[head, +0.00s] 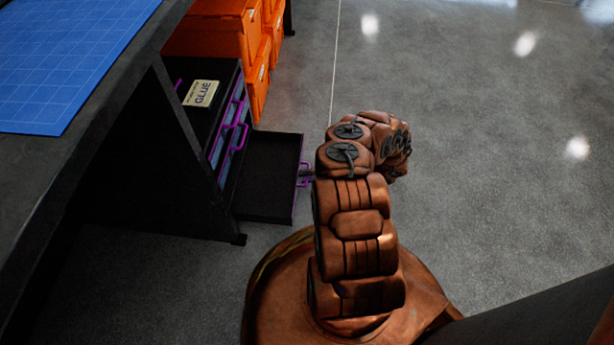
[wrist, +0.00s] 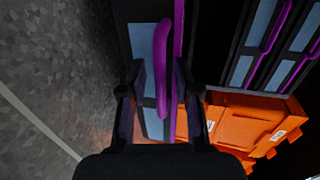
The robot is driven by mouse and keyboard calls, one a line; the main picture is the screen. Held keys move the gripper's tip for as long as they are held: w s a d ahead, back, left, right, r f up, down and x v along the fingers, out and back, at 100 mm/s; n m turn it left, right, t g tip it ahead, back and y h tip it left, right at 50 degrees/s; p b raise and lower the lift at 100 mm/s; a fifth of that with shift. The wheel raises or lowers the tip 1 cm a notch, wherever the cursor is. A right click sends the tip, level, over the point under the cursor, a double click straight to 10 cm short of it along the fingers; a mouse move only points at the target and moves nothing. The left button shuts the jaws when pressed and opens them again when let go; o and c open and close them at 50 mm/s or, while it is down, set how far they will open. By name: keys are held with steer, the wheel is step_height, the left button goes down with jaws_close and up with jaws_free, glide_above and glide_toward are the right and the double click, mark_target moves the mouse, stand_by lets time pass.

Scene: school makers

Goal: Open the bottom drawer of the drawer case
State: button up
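The drawer case (head: 226,75) stands under the worktable, black with purple handles and blue-grey fronts. Its bottom drawer (head: 268,178) is pulled out to the right and looks empty inside. That drawer's purple handle (head: 304,174) is beside my arm. In the wrist view, a purple handle (wrist: 163,65) on a blue-grey front lies between the fingers of my gripper (wrist: 160,85). The fingers are apart, with gaps beside the handle; whether either touches it is unclear. In the head view, my arm hides most of my gripper. The upper drawers (head: 231,135) look shut.
A glue box (head: 202,93) lies on the case. Orange bins (head: 220,35) stand behind it and also show in the wrist view (wrist: 240,125). The worktable (head: 60,165) with a blue cutting mat (head: 65,55) is at left. The floor (head: 480,150) to the right is clear.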

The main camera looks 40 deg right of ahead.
stand_by(0.3)
steer(key=v, duration=1.2)
steer(key=shift+f, duration=0.1)
